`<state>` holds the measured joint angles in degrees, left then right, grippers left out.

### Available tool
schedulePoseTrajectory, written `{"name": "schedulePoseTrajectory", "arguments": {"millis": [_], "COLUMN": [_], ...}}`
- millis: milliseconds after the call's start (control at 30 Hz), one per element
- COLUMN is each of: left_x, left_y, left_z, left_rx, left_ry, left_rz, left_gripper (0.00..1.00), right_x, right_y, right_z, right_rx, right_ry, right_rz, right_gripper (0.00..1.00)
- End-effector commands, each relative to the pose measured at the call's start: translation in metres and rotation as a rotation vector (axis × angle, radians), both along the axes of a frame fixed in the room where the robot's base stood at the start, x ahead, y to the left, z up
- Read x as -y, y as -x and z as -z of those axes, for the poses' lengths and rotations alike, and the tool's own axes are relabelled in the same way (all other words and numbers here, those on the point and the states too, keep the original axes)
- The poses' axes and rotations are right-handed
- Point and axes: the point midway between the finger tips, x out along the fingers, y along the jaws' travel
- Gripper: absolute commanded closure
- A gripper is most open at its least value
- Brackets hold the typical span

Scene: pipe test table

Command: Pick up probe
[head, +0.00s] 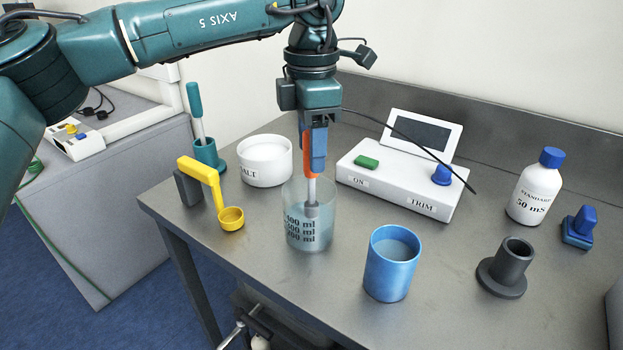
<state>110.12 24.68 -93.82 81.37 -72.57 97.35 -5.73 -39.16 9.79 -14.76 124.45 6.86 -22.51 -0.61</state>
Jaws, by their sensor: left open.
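A probe with a grey shaft (311,190) stands upright in the clear beaker (302,238), its lower end in the liquid. My left gripper (314,160) points straight down over the beaker, at the probe's upper part. Its jaws are open. A blue part and an orange part show there side by side; I cannot tell whether the jaws touch the probe, and its top is hidden. A thin black cable (408,138) runs from beside the gripper to the right, over the white meter (398,185). My right gripper is not in view.
A blue cup (391,277), a dark grey holder (503,270), a white bottle (535,188) and a blue-handled object (579,227) stand to the right. A SALT tub (265,162), yellow scoop (217,187) and teal holder (209,155) stand left. The table's front is bare.

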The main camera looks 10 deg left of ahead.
Motion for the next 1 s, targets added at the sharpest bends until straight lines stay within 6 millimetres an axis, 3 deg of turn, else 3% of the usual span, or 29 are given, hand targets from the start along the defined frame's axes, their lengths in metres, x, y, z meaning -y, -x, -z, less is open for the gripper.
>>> {"name": "schedulePoseTrajectory", "arguments": {"millis": [167,433,1000], "left_x": [-0.001,0.000,0.000], "left_y": [0.000,0.000,0.000], "left_z": [0.020,0.023,0.023], "left_rx": [0.000,0.001,0.001], "left_ry": [0.000,0.000,0.000], "left_rz": [-0.002,-0.002,-0.001], "left_gripper": [0.51,0.52,0.99], "right_x": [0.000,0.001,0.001], "right_y": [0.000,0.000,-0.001], "right_z": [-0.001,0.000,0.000], "right_rx": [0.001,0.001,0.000], "right_ry": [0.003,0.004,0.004], "right_rz": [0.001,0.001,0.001], "right_gripper": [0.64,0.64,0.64]}}
